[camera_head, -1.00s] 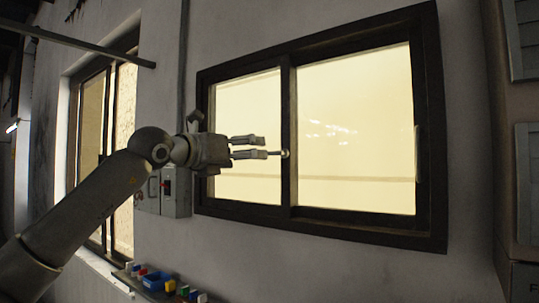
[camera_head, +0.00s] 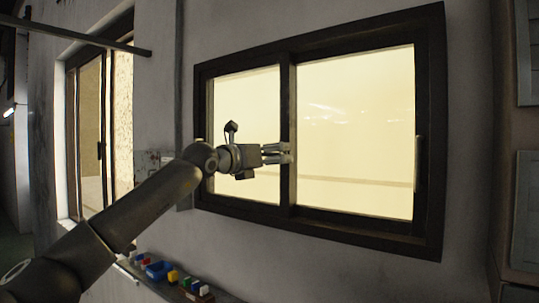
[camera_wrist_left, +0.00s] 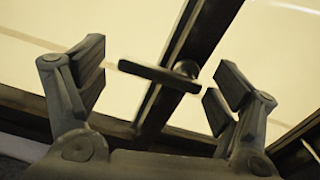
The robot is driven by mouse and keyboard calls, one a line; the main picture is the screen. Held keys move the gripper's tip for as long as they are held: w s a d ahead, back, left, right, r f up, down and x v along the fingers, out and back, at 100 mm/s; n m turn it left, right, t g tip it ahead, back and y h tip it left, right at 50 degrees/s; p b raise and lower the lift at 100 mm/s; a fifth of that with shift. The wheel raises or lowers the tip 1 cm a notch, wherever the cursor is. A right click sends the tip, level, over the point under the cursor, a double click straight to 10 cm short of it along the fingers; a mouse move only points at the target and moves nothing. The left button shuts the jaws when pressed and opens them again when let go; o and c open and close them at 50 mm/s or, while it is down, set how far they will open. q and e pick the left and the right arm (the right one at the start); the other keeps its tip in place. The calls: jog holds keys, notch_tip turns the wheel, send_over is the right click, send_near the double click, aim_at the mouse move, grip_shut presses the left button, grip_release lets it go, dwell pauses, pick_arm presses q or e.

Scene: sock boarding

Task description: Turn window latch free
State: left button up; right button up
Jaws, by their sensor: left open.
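The window (camera_head: 437,130) has a dark frame with two bright panes and a dark upright bar (camera_head: 292,95) between them. The latch (camera_wrist_left: 158,72) shows in the left wrist view as a dark handle on a round pivot, set on that bar and lying across it. My left gripper (camera_head: 291,153) is at the bar in the head view and hides the latch there. In the wrist view its two open fingers (camera_wrist_left: 158,85) stand on either side of the latch, with a gap on both sides. My right gripper is not in view.
A ledge below the window holds a blue bin (camera_head: 158,270) and several small coloured items. A second window (camera_head: 101,140) is at the left. A grey panel (camera_head: 526,210) is at the right edge. The wall under the window is clear.

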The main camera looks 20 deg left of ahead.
pick_arm(q)
jog(key=c, duration=1)
jog(key=shift+r+m+b, duration=0.1)
jog(key=shift+m+b, duration=0.35)
jog(key=shift+m, duration=0.15)
jog(key=shift+r+m, duration=0.15)
jog(key=shift+m, duration=0.35)
jog(key=o, duration=1)
jog(key=shift+a, duration=0.1)
jog(key=v, duration=1.2)
